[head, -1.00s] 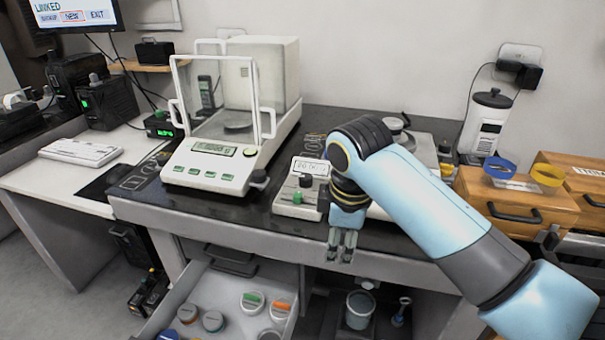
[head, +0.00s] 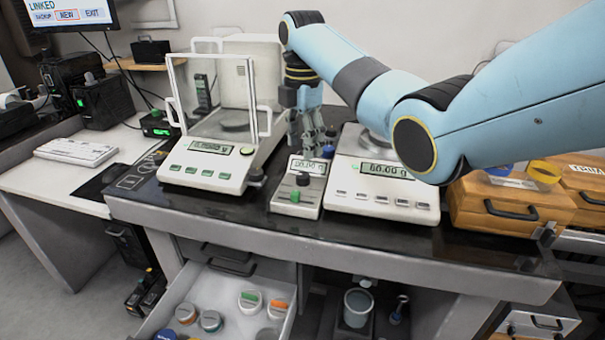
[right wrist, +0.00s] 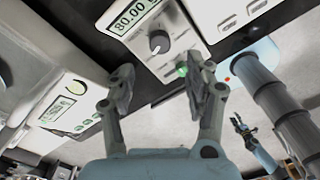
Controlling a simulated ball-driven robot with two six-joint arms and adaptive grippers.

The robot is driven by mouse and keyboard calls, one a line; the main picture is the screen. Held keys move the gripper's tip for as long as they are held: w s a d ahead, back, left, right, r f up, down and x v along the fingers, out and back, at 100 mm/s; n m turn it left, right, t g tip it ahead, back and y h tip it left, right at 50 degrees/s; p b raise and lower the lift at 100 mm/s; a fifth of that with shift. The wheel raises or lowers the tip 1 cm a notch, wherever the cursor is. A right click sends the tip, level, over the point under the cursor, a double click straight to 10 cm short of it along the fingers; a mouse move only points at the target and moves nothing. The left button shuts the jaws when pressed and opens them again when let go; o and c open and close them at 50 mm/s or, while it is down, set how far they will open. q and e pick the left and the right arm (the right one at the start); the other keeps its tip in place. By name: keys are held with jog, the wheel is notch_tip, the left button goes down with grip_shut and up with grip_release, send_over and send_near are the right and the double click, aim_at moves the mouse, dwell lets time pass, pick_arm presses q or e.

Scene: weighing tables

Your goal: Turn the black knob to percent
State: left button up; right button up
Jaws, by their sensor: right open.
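The black knob (head: 303,179) sits on a small white control box (head: 309,205), between its display and a green button. It shows more closely in the right wrist view (right wrist: 159,41), with a light mark on its lower edge; the labels around it are too small to read. My right gripper (head: 309,148) points down above the back end of the box. Its fingers are apart and empty, and in the right wrist view (right wrist: 160,88) the knob appears beyond the fingertips, not touched. What looks like my left gripper (right wrist: 239,124) is small in the right wrist view, its jaws unclear.
A balance with a glass draft shield (head: 207,167) stands left of the box. A wide white scale (head: 383,203) stands close on its right. A wooden drawer box (head: 510,206) is at the right. An open drawer (head: 222,300) with jars is below the table front.

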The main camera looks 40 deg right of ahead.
aim_at(302, 175)
notch_tip(302, 175, down, 8)
jog(key=shift+f+b, duration=0.15)
jog(key=shift+b, duration=0.4)
jog(key=shift+c, duration=0.4)
